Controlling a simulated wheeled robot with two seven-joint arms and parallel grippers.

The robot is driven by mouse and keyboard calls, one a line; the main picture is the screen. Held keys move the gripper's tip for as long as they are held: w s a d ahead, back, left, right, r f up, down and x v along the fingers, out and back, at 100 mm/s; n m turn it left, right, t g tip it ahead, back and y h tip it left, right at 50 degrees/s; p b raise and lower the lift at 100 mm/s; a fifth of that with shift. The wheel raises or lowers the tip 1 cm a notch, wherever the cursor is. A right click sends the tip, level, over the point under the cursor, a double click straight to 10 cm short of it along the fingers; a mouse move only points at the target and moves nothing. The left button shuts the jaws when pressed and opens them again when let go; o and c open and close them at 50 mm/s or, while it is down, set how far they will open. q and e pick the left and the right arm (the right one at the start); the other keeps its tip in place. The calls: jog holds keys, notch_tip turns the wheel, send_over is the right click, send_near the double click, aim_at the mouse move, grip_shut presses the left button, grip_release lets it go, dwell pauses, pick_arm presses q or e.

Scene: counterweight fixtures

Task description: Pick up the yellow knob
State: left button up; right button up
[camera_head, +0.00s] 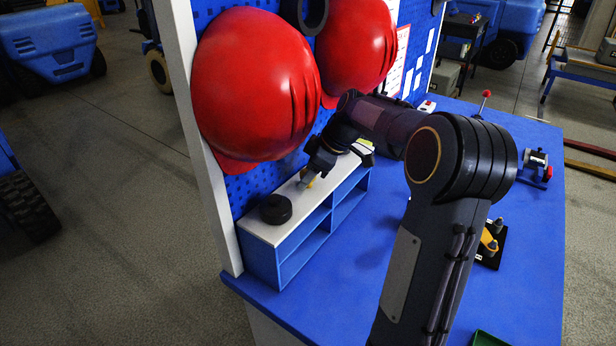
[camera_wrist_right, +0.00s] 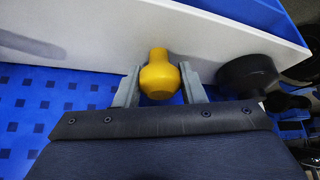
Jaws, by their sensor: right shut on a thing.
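The yellow knob (camera_wrist_right: 160,76) is between the two grey fingers of my right gripper (camera_wrist_right: 160,88) in the right wrist view. The fingers are shut on it, one on each side. In the head view my right gripper (camera_head: 306,182) is over the white top of the small blue shelf unit (camera_head: 262,238), and only a bit of yellow shows at its tip. I cannot tell whether the knob touches the white top. My left gripper is not in view.
A black round knob (camera_head: 275,209) stands on the white top beside the gripper, also in the right wrist view (camera_wrist_right: 247,77). Red helmets (camera_head: 250,85) hang on the blue pegboard above. Small fixtures (camera_head: 490,242) stand at the right of the blue table (camera_head: 330,295).

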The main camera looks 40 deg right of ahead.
jog(key=shift+r, duration=0.1)
jog(key=shift+r, duration=0.5)
jog(key=r, duration=0.2)
jog(key=shift+s+r, duration=0.2)
jog(key=shift+r, duration=0.1)
jog(key=s+a+r+b, duration=0.1)
jog(key=s+a+r, duration=0.1)
jog(key=s+r, duration=0.7)
jog(key=s, duration=0.4)
jog(key=shift+s+a+b, duration=0.15)
jog(key=shift+s+b, duration=0.1)
jog(key=shift+b, duration=0.05)
